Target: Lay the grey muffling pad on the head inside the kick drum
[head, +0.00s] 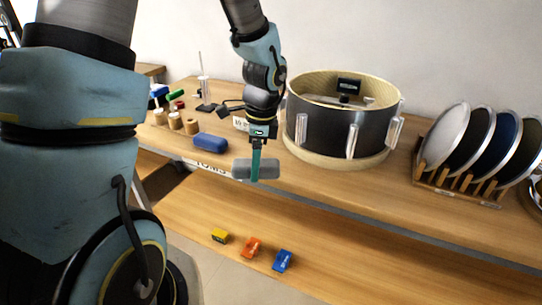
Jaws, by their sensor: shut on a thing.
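The grey muffling pad (240,169) is a rounded grey block, held level in front of the bench's front edge. My gripper (256,168) points down and is shut on the pad, with a teal finger across its middle. The kick drum (323,135) stands on the bench to the right of my gripper, its open top facing up. It has a dark shell, a pale wooden rim and silver lugs. A small dark device shows inside at the far wall. The near part of the head inside is hidden by the front wall.
A blue rounded block (210,142) lies on the bench left of the pad. Wooden spools (191,126) and small items stand further left. A rack (468,186) of round discs stands right of the drum. Yellow, orange (251,247) and blue blocks lie below on a lower surface.

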